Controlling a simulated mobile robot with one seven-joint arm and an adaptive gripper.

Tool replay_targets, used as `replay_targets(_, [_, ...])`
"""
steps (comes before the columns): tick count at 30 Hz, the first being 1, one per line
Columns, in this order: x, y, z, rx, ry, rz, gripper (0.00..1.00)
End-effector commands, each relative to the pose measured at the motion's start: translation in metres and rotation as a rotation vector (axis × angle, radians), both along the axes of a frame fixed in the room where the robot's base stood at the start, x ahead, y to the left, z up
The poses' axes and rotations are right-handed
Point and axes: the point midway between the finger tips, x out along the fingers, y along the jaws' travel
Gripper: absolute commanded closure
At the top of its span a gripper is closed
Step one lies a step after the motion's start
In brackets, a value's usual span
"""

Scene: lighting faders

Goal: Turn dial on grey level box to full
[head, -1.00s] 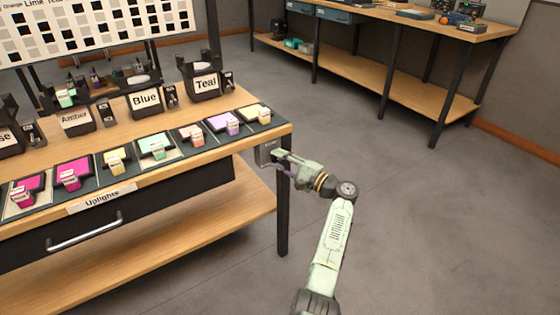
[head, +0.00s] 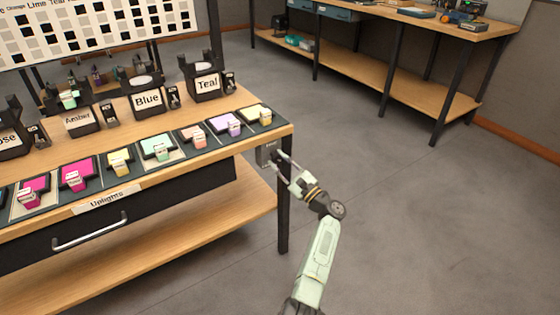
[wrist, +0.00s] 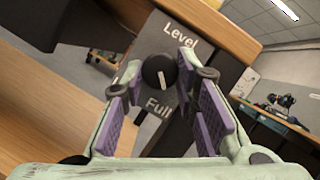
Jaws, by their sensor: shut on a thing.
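The grey level box (head: 266,154) is fixed at the right end of the uplights bench, by the front corner leg. In the wrist view the grey box (wrist: 147,46) carries the words "Level" above and "Full" below a round black dial (wrist: 156,67). The dial's white pointer mark points downward, roughly toward "Full"; the exact alignment is hard to tell. My gripper (wrist: 162,72) has one purple-padded finger on each side of the dial and is shut on it. In the head view my gripper (head: 279,163) reaches the box from the right, and the dial is too small to make out.
The wooden bench (head: 252,139) holds a row of coloured faders and labelled black holders. A drawer handle (head: 90,231) sticks out at its front. Open grey floor (head: 390,220) lies to the right. Another workbench (head: 420,26) stands at the back.

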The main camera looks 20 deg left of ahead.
Motion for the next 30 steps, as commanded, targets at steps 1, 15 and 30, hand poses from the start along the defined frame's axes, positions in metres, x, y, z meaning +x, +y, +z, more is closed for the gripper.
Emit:
replay_targets(1, [-0.0001, 0.0003, 0.0003, 0.006, 0.008, 0.000, 1.00])
replay_targets(15, [0.0003, -0.0001, 0.0001, 0.017, 0.022, -0.002, 1.00])
replay_targets(30, [0.0000, 0.0001, 0.0000, 0.017, 0.020, -0.001, 0.53])
